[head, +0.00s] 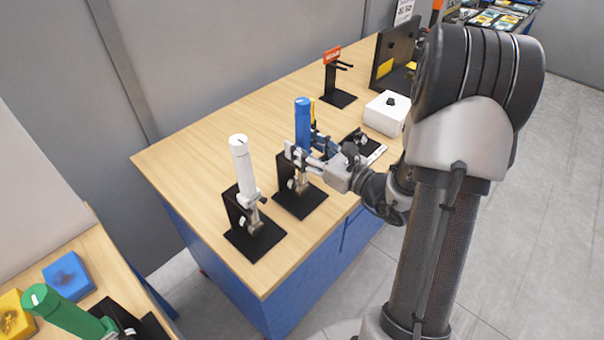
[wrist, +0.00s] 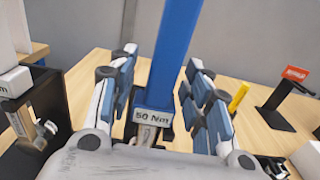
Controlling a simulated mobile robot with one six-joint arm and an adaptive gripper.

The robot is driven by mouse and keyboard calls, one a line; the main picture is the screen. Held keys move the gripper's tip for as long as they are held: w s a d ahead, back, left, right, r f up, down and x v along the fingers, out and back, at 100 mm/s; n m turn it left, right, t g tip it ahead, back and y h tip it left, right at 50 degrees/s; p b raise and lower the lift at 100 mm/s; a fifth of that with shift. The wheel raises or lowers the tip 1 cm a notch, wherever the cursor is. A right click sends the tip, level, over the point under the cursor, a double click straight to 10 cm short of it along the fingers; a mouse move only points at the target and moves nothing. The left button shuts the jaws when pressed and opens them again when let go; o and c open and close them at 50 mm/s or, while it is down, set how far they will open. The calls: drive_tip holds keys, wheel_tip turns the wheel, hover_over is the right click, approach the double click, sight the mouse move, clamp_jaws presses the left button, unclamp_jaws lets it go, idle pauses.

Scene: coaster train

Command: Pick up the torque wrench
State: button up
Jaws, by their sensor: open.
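A blue torque wrench (head: 302,120) stands upright in a black stand (head: 300,203) on the wooden-topped bench. In the wrist view the blue wrench (wrist: 174,50) rises between my fingers, and its label reads 50 Nm. My gripper (head: 305,153) is open, with one blue-padded finger on each side of the wrench. In the wrist view my gripper (wrist: 160,95) shows gaps between the pads and the wrench. A white wrench (head: 241,165) stands in its own black stand to the left. A green-handled wrench (head: 62,306) is on a nearer bench at lower left.
A white box (head: 385,113) and a black stand with a red sign (head: 332,55) are farther back on the bench. A yellow-handled tool (wrist: 238,98) stands just right of my gripper. The bench's left back area is clear.

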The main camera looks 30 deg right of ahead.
drive_tip(key=shift+w, duration=0.4)
drive_tip(key=shift+a, duration=0.1)
clamp_jaws()
idle(0.8)
drive_tip(key=shift+r, duration=0.15)
